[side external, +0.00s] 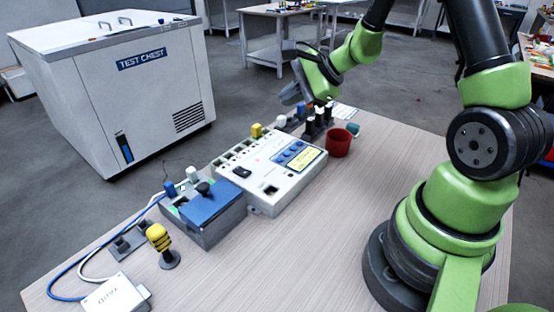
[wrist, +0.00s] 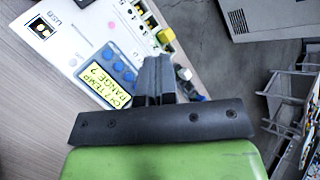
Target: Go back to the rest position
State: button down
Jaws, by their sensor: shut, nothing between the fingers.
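My gripper (side external: 291,93) is shut and empty, held above the far end of the table, beyond the white control box (side external: 262,178). In the wrist view my gripper (wrist: 155,65) shows its dark fingers together, with the box's yellow display (wrist: 103,82) and blue buttons to their left. My green and black arm reaches from its base at the right of the table over to the far side. The fingers look clear of the things below them, though the exact gap is hard to tell.
A red cup (side external: 339,143) and several black-and-white upright parts (side external: 318,121) stand below my gripper. A blue-topped box (side external: 212,206), a yellow knob on a stand (side external: 160,240) and cables lie nearer. The test chest (side external: 115,85) stands beyond the table. The table's front middle (side external: 310,260) is clear.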

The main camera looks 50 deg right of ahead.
jog(key=s+a+r+n+g+y, duration=0.2)
jog(key=s+a+r+n, duration=0.5)
jog(key=a+r+n, duration=0.4)
jog(key=s+a+r+n+h, duration=0.1)
jog(key=s+r+n+h, duration=0.2)
jog(key=s, duration=0.9)
jog(key=n, duration=0.3)
jog(key=shift+s+a+r+n, duration=0.15)
jog(key=shift+a+r+n, duration=0.15)
jog(key=shift+r+n, duration=0.1)
